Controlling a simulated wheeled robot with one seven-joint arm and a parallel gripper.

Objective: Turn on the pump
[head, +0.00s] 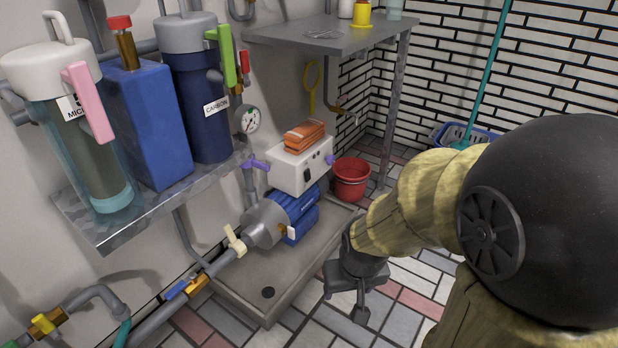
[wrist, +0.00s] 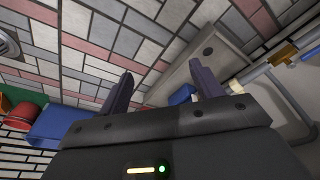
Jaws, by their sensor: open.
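The pump (head: 292,212), with a blue motor and grey head, sits on a grey tray (head: 238,283) on the floor, below the wall shelf. Above it is a white control box (head: 287,175) with a dark switch (head: 307,174) on its front and purple knobs at its sides. An orange folded item (head: 304,136) lies on the box. My gripper (head: 346,298) is open and empty, low over the tiles to the right of the tray and apart from the pump. In the wrist view, my gripper's (wrist: 161,70) fingers stand wide apart, with a bit of blue between them.
A red bucket (head: 351,179) stands behind the pump. A grey table (head: 330,38) is at the back, a blue basket (head: 466,134) in the far corner. Filter housings (head: 200,100) and a blue container (head: 150,125) stand on the left shelf. Pipes run at lower left. Tiles before the tray are clear.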

